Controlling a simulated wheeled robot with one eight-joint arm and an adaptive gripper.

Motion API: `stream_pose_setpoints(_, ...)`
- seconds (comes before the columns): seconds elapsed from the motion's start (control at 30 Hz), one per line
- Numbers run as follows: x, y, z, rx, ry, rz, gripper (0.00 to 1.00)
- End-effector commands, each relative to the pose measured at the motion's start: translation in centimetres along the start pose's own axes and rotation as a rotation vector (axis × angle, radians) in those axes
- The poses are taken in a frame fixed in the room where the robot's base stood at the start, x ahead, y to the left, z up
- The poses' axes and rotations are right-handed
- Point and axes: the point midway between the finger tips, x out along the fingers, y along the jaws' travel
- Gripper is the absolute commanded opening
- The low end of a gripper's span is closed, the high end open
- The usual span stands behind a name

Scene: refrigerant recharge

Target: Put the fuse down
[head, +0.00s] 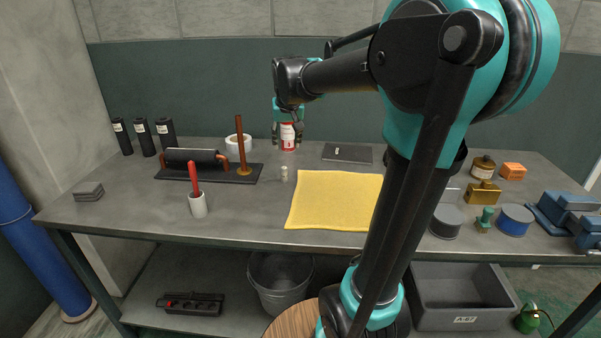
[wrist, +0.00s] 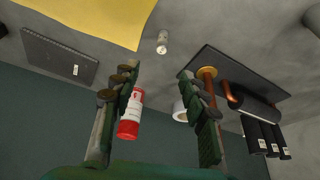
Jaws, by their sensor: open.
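A small pale cylinder with metal-looking ends, which looks like the fuse (head: 284,173), stands upright on the grey table, left of the yellow cloth. It also shows in the wrist view (wrist: 162,42), beyond my fingertips and touching neither finger. My gripper (head: 287,138) is open above the back of the table. In the wrist view its two fingers (wrist: 157,80) are wide apart with nothing gripped. A red and white can (head: 289,140) shows at the gripper in the head view; in the wrist view the can (wrist: 131,115) appears beside the left finger.
The yellow cloth (head: 330,200) lies right of the fuse. A dark plate (head: 225,178) with a black cylinder and copper rod lies left. A white roll (head: 232,143) and flat grey case (head: 347,152) are near the can. Bare table (head: 245,212) lies in front.

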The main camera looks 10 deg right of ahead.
Motion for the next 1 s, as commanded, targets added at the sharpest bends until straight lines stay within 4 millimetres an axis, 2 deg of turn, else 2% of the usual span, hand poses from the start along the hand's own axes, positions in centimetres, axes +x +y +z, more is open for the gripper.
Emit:
stream_pose_setpoints(0.17,2.6,-0.1,0.0,0.006,-0.001,-0.002,0.44)
stream_pose_setpoints(0.53,9.8,0.0,0.0,0.004,0.0,0.0,0.44)
stream_pose_setpoints(0.7,11.6,0.0,0.0,0.003,0.0,0.0,0.44)
stream_pose_setpoints(0.87,12.4,-0.1,0.1,0.003,0.0,0.0,0.44)
stream_pose_setpoints(1.0,14.3,-0.4,0.3,0.002,0.0,0.0,0.44)
